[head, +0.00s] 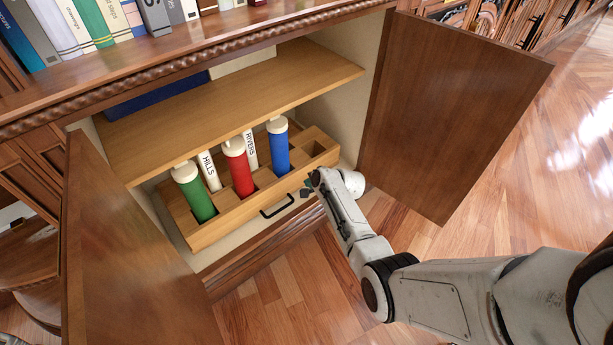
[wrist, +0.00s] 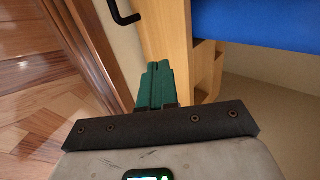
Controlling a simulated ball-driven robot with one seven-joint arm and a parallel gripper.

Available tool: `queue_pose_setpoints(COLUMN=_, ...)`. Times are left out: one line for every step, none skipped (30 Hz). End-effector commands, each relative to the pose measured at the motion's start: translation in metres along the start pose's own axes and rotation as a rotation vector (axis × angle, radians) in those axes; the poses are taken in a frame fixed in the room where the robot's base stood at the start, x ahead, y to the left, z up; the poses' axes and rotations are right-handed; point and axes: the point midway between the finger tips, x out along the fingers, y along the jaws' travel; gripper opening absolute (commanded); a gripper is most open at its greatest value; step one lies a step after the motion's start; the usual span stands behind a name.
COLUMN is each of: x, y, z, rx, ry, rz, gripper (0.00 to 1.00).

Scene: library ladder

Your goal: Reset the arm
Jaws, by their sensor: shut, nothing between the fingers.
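My gripper (head: 307,187) is just in front of the right end of a wooden rack (head: 222,223) in the open cabinet. In the wrist view its teal fingers (wrist: 155,85) are shut together with nothing between them. They point toward the rack's wooden front (wrist: 176,45); I cannot tell whether they touch it. My arm reaches in from the lower right. The rack holds a green tube (head: 196,197), a red tube (head: 240,172) and a blue tube (head: 278,150), all with pale caps. The blue tube (wrist: 260,22) also shows in the wrist view.
A shelf (head: 240,95) lies above the tubes. A black handle (head: 277,206) sticks out from the rack's front. Wooden floor (head: 275,305) lies open below.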

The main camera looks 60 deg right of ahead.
Motion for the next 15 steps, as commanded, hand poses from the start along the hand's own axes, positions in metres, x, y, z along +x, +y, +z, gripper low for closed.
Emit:
queue_pose_setpoints(x=-0.014, y=-0.002, z=0.000, rx=0.002, ry=0.001, rz=0.003, gripper=0.00)
queue_pose_setpoints(x=-0.020, y=-0.002, z=0.000, rx=0.002, ry=0.001, rz=0.004, gripper=0.00)
queue_pose_setpoints(x=-0.027, y=-0.002, z=-0.001, rx=0.002, ry=0.001, rz=0.003, gripper=0.00)
queue_pose_setpoints(x=-0.032, y=-0.001, z=0.000, rx=0.002, ry=0.001, rz=0.004, gripper=0.00)
queue_pose_setpoints(x=-0.038, y=-0.001, z=0.000, rx=0.002, ry=0.001, rz=0.004, gripper=0.00)
queue_pose_setpoints(x=-0.044, y=-0.001, z=0.000, rx=0.002, ry=0.000, rz=0.004, gripper=0.00)
queue_pose_setpoints(x=-0.049, y=0.000, z=0.000, rx=0.002, ry=0.000, rz=0.005, gripper=0.00)
queue_pose_setpoints(x=-0.053, y=-0.001, z=0.000, rx=0.002, ry=0.000, rz=0.004, gripper=0.00)
queue_pose_setpoints(x=-0.059, y=0.000, z=0.000, rx=0.002, ry=0.000, rz=0.004, gripper=0.00)
queue_pose_setpoints(x=-0.062, y=0.001, z=0.000, rx=0.002, ry=0.000, rz=0.005, gripper=0.00)
queue_pose_setpoints(x=-0.065, y=0.001, z=0.000, rx=0.002, ry=0.000, rz=0.004, gripper=0.00)
queue_pose_setpoints(x=-0.068, y=0.001, z=0.000, rx=0.002, ry=0.000, rz=0.005, gripper=0.00)
queue_pose_setpoints(x=-0.070, y=0.002, z=0.000, rx=0.002, ry=0.000, rz=0.005, gripper=0.00)
queue_pose_setpoints(x=-0.072, y=0.002, z=0.000, rx=0.002, ry=0.000, rz=0.005, gripper=0.00)
queue_pose_setpoints(x=-0.073, y=0.002, z=0.000, rx=0.002, ry=0.000, rz=0.005, gripper=0.00)
